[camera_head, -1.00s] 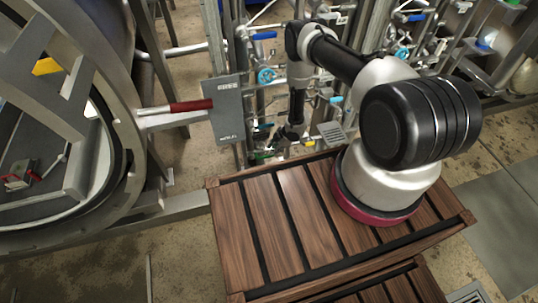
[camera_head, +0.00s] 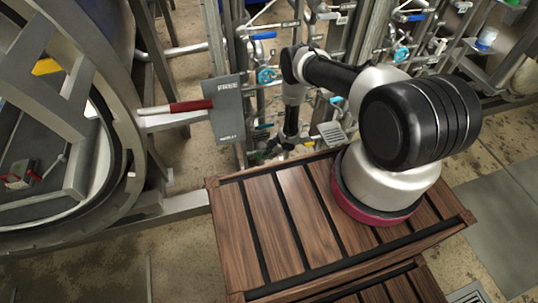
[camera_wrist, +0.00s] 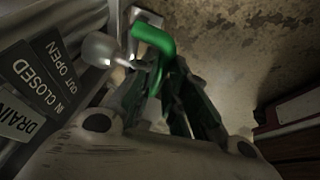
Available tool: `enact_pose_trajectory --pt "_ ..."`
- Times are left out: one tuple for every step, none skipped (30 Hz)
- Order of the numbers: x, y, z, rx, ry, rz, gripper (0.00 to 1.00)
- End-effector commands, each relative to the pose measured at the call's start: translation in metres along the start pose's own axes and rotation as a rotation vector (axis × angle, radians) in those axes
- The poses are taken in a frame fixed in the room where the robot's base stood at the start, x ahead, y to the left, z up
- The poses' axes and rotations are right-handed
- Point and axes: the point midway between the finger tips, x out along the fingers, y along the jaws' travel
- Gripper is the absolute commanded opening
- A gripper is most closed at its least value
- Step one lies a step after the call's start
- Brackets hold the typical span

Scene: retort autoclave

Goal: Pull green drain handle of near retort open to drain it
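The green drain handle (camera_wrist: 154,42) is a bent bar at the top middle of the wrist view, beside a rounded metal fitting. Its lower end runs down between the two dark fingers of my gripper (camera_wrist: 174,84). The fingers stand on either side of the handle; whether both press on it cannot be told. In the head view, my gripper (camera_head: 274,150) is low behind the wooden platform, and the handle is too small and hidden to make out clearly. The near retort (camera_head: 128,165) is the large round metal vessel at left.
A label plate (camera_wrist: 40,75) reading "DRAIN", "IN CLOSED" and "OUT OPEN" is close at the gripper's left in the wrist view. A grey panel (camera_head: 227,110) and a red-gripped lever (camera_head: 190,106) stand near the retort. Pipes and valves (camera_head: 265,75) crowd behind my arm.

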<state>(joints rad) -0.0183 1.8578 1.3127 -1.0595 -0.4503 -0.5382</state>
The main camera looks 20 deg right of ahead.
Motion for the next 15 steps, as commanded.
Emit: enact_pose_trajectory --pt "0.0 0.0 0.0 0.0 0.0 0.0 0.0" --pt "0.0 -0.001 0.0 0.0 0.0 0.0 0.0" --pt "-0.001 -0.003 0.0 0.001 0.0 -0.001 0.0" --pt "-0.001 -0.007 -0.001 0.001 0.001 -0.002 0.0" --pt "-0.002 -0.012 -0.001 0.002 0.002 -0.003 0.0" --pt "-0.003 -0.019 -0.002 0.003 0.003 -0.004 0.0" --pt "-0.004 -0.026 -0.003 0.003 0.003 -0.005 0.0" --pt "-0.005 -0.033 -0.004 0.003 0.002 -0.005 0.0" --pt "-0.007 -0.043 -0.004 0.003 0.002 -0.005 0.0" --pt "-0.008 -0.049 -0.005 0.002 0.002 -0.005 0.0" --pt "-0.009 -0.055 -0.005 0.001 0.002 -0.005 0.0" --pt "-0.011 -0.062 -0.006 0.001 0.002 -0.005 0.0" --pt "-0.012 -0.067 -0.006 0.002 0.002 -0.004 0.0" --pt "-0.013 -0.071 -0.006 0.001 0.001 -0.004 0.0" --pt "-0.014 -0.075 -0.006 0.001 0.001 -0.003 0.0"
